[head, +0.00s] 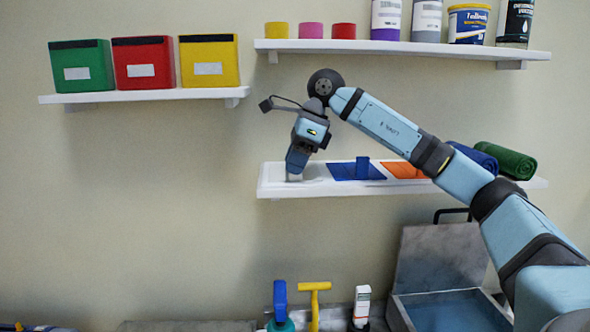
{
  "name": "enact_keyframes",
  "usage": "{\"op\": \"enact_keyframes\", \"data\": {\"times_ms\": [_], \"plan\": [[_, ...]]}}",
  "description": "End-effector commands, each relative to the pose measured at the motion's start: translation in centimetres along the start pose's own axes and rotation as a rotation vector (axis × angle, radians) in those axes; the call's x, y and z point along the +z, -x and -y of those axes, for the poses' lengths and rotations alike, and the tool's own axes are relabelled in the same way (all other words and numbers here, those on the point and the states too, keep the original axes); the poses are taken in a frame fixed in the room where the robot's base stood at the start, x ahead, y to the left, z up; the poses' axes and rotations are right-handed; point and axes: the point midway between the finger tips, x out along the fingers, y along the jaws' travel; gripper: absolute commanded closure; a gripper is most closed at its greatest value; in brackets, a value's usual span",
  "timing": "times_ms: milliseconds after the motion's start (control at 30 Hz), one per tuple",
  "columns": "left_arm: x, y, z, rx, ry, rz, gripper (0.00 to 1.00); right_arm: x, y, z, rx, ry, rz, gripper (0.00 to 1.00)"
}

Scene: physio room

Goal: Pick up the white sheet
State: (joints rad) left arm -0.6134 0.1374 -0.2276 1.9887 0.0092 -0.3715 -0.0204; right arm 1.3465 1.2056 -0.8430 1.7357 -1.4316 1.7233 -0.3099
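The white sheet (318,172) appears to lie flat at the left end of the lower right shelf (400,190). White on white makes its edges hard to make out. My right gripper (294,177) points down over that left end, with its fingertips at or just above the white surface. I cannot tell whether the fingers touch the sheet or are closed on it. My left gripper is not in view.
Beside the sheet lie a blue sheet (345,172), an orange sheet (401,170), and blue (474,157) and green (506,161) rolls. Another shelf (400,48) with jars and tubs hangs above. Bins stand on the left shelf (150,96). Bottles and an open metal box (440,260) stand below.

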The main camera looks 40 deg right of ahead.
Motion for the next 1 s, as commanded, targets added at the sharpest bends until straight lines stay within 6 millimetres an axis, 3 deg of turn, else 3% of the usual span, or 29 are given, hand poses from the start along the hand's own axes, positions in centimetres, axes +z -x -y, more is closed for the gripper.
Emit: {"op": "enact_keyframes", "data": {"times_ms": [133, 367, 533, 567, 1000], "plan": [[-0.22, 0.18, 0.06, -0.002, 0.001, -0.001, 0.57, 0.01, -1.30, -0.03, -0.001, 0.001, 0.000, 0.61], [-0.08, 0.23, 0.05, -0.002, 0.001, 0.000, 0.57, -0.01, -1.50, -0.02, -0.001, 0.001, 0.001, 0.61], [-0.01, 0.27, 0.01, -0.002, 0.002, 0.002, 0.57, -0.01, -1.48, -0.02, -0.001, 0.001, 0.001, 0.97], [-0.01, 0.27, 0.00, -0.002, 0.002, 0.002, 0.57, -0.01, -1.48, -0.02, -0.001, 0.001, 0.001, 1.00], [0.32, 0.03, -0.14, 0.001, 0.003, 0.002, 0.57, 0.13, -1.25, -0.21, -0.001, 0.002, 0.002, 1.00]]}}
